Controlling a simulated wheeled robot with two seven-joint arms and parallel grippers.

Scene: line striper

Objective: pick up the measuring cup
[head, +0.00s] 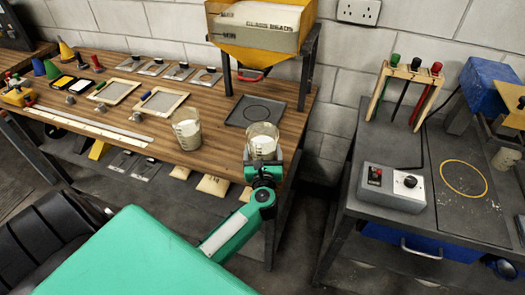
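A clear measuring cup (263,134) with pale contents stands upright near the right front of the wooden bench. My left gripper (263,157) is at its near side, with a dark finger on each side of the cup's lower part. The cup's base is hidden behind the gripper, so I cannot tell whether the fingers press on it or whether it rests on the bench. A second, similar clear cup (187,128) with pale contents stands on the bench further left. My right gripper is not in view.
A dark square tray (240,112) lies just behind the cup, below a yellow hopper (262,40) on a dark frame. Framed screens (163,102) and a long pale strip (85,122) lie left. A grey cart (460,225) with a control box (392,187) stands right, across a gap.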

